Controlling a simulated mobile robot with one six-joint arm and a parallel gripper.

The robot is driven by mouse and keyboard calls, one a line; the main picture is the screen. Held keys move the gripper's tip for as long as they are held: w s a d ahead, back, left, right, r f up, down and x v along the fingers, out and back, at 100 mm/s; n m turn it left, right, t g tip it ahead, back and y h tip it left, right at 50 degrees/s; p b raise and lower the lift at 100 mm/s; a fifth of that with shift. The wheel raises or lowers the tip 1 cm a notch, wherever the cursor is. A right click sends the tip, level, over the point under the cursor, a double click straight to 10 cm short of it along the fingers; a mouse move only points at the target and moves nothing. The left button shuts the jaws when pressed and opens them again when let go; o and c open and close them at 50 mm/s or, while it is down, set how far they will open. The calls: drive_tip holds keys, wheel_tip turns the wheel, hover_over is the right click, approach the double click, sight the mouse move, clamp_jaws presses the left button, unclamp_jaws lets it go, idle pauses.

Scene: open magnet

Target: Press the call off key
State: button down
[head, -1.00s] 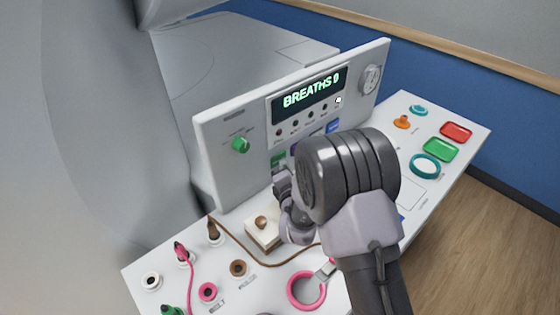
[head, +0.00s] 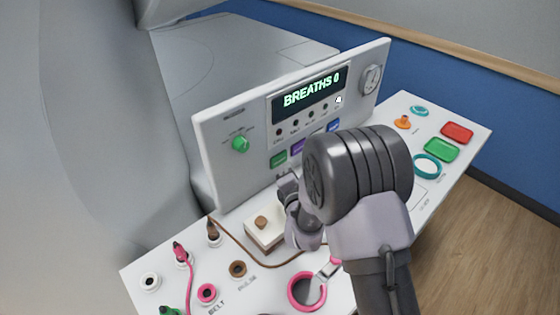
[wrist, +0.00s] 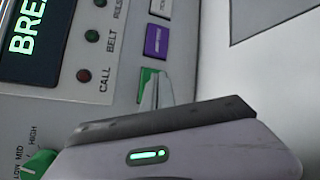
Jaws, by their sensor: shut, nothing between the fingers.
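The upright panel (head: 222,177) carries a row of keys: a green key (head: 279,159), a purple key (head: 298,146) and a blue key (head: 334,127). I cannot read their labels, so I cannot tell which is call off. My gripper (head: 286,184) is shut and empty, just below the green and purple keys. In the wrist view its fingertips (wrist: 158,90) overlap the green key (wrist: 147,82), beside the purple key (wrist: 157,40); contact cannot be told. The lamp marked CALL (wrist: 83,75) looks dark red.
The display (head: 310,91) reads BREATHS 0. A white box with a brown button (head: 262,222) stands below my gripper. A pink ring (head: 306,291), sockets and cables lie on the desk. A green knob (head: 241,144) is left of the keys.

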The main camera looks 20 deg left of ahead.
drive_tip(key=shift+s+d+f+b, duration=0.1)
drive_tip(key=shift+s+d+b, duration=0.25)
drive_tip(key=shift+d, duration=0.35)
drive_tip(key=shift+s+d+r+b, duration=0.1)
drive_tip(key=shift+s+d+b, duration=0.25)
drive_tip(key=shift+d, duration=0.3)
drive_tip(key=shift+s+d+f+b, duration=0.1)
drive_tip(key=shift+s+d+b, duration=0.15)
drive_tip(key=shift+s+d, duration=0.35)
drive_tip(key=shift+d, duration=0.15)
drive_tip(key=w+d+r+m+h, duration=0.1)
drive_tip(key=d+r+m+h, duration=0.2)
drive_tip(key=d+r+m, duration=0.45)
drive_tip(key=s+d+r+m+g+h, duration=0.1)
drive_tip(key=s+d+r+m+g, duration=0.3)
drive_tip(key=s+d+r+m, duration=0.5)
drive_tip(key=s+d+m+g, duration=0.2)
drive_tip(key=s+d+m, duration=0.1)
drive_tip(key=s+m, duration=0.5)
drive_tip(key=s+d+m+g, duration=0.2)
drive_tip(key=s+m, duration=0.6)
drive_tip(key=s, duration=0.6)
drive_tip(key=shift+d, duration=0.45)
